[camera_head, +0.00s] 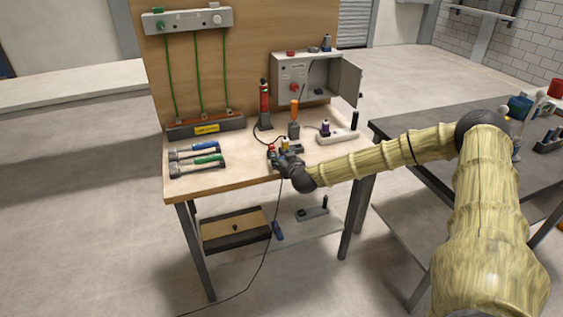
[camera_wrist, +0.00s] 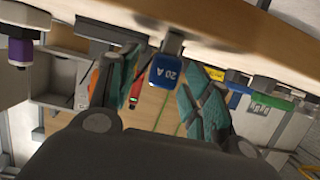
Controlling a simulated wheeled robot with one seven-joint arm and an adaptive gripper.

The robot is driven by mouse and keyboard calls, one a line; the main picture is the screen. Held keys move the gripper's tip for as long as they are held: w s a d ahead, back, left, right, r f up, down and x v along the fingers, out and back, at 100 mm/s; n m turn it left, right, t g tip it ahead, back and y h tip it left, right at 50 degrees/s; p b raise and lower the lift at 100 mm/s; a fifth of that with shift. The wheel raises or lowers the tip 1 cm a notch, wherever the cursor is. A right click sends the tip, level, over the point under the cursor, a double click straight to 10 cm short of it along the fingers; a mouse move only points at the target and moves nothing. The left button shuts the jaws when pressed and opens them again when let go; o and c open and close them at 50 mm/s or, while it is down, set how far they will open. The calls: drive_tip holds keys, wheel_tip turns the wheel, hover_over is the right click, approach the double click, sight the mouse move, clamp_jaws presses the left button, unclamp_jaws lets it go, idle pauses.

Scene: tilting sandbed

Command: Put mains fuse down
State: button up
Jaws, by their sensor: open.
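A mains fuse (camera_wrist: 166,70), a blue block marked 20 A with a grey base, shows in the wrist view, where the picture is turned upside down. Its base meets the wooden bench top. My gripper (camera_wrist: 158,88) is open, with one teal-padded finger on each side of the fuse. I cannot tell whether either finger touches it. In the head view my gripper (camera_head: 280,161) is low at the front edge of the bench (camera_head: 235,180). There the blue fuse is hidden or too small to make out.
A red-and-black tool (camera_head: 264,103), an orange-handled tool (camera_head: 294,119) and a grey holder with a purple-capped item (camera_head: 326,130) stand behind and right. An open grey box (camera_head: 304,78) is on the backboard. A dark cable hangs over the front edge.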

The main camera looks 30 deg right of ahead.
sight(282, 157)
drive_tip(key=shift+w, duration=0.15)
drive_tip(key=shift+c, duration=0.5)
clamp_jaws()
drive_tip(key=shift+r, duration=0.15)
drive_tip(key=shift+r+b, duration=0.4)
drive_tip(key=shift+r, duration=1.05)
drive_tip(key=s+a+r+b, duration=0.1)
drive_tip(key=s+a+b, duration=0.1)
drive_tip(key=s+a, duration=0.6)
drive_tip(key=f+v, duration=0.1)
drive_tip(key=v, duration=0.4)
drive_tip(key=shift+s+d+r+b, duration=0.15)
drive_tip(key=shift+s+d+b, duration=0.15)
drive_tip(key=shift+s, duration=0.2)
